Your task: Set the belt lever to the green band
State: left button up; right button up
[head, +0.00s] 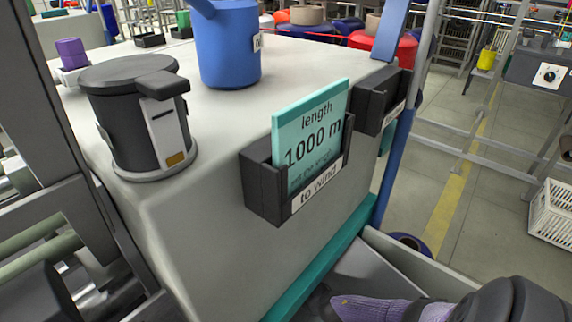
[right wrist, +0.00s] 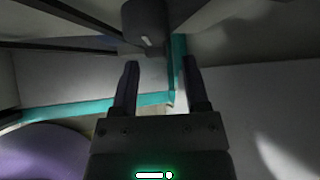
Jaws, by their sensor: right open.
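My right gripper (right wrist: 160,70) is open in the right wrist view, its two dark fingers apart with nothing between them. Just beyond the fingertips is a dark grey rounded part (right wrist: 145,25) with a small pale mark; I cannot tell whether it is the belt lever. I cannot make out a green band in either view. A teal edge strip (right wrist: 98,108) runs beside the fingers; a similar teal strip (head: 322,262) lines the foot of the grey housing (head: 230,245) in the head view. My left gripper is not in view.
On the housing stand a black lidded canister (head: 130,115) and a blue can (head: 230,45). A teal "length 1000 m" card (head: 308,125) sits in a black holder (head: 262,188). A white crate (head: 552,212) stands on the floor at right.

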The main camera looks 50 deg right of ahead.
jog(key=b+x, duration=0.1)
jog(key=x, duration=0.2)
jog(key=shift+s+f+b, duration=0.1)
jog(key=shift+f+b, duration=0.2)
jog(key=shift+b, duration=0.05)
jog(key=shift+w+f, duration=0.1)
jog(key=shift+w, duration=0.3)
jog(key=c, duration=0.7)
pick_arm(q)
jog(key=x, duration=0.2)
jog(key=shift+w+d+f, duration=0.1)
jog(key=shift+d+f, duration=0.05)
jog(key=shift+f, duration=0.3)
pick_arm(e)
grip_shut()
